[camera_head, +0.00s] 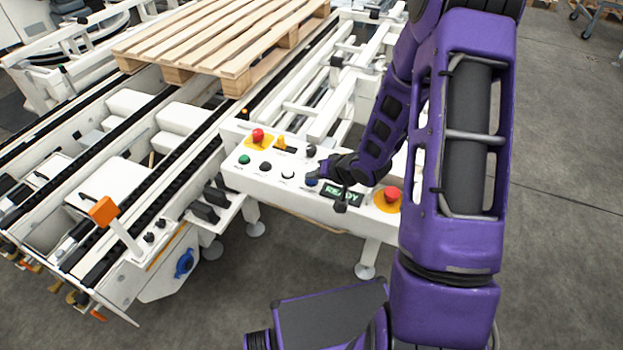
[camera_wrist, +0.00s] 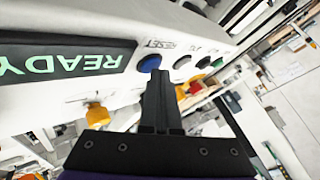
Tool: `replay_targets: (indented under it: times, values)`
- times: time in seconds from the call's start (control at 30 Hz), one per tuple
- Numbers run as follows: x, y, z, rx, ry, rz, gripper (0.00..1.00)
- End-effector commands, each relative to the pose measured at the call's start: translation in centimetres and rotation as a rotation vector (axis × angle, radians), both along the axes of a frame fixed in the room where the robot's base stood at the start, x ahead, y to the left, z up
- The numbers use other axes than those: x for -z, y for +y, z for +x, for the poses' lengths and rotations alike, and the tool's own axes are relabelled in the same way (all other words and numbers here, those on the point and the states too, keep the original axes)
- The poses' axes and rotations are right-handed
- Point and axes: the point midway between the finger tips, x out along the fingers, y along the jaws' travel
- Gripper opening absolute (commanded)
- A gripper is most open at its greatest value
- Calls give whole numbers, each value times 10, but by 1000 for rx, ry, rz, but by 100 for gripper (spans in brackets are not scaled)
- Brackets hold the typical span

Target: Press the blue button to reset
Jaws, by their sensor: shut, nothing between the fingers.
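The blue button (camera_wrist: 149,63), labelled RESET, shows in the wrist view just beyond the tips of my gripper (camera_wrist: 159,76). It also shows in the head view (camera_head: 311,182), partly hidden by my gripper (camera_head: 318,174). My gripper's fingers are together and empty, with the tips at the button's lower edge in the wrist view. I cannot tell whether they touch it. The button sits on a white control panel (camera_head: 262,182). A display reading READY (camera_head: 343,196) is beside it and also shows in the wrist view (camera_wrist: 60,60).
The panel also bears a green button (camera_head: 244,159), black and white buttons, a yellow switch (camera_head: 281,144), and red emergency stops at the left (camera_head: 258,136) and right (camera_head: 392,195). A wooden pallet (camera_head: 225,40) lies on the conveyor behind. Open floor (camera_head: 560,150) is at the right.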

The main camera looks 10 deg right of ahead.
Motion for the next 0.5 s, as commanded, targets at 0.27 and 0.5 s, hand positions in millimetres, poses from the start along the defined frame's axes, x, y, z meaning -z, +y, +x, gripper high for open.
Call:
replay_targets:
  times: [0.27, 0.5]
  values:
    - [-4, 0, -1, 0, 2, 0, 0]
    - [-16, 0, -1, 0, 2, 0, 0]
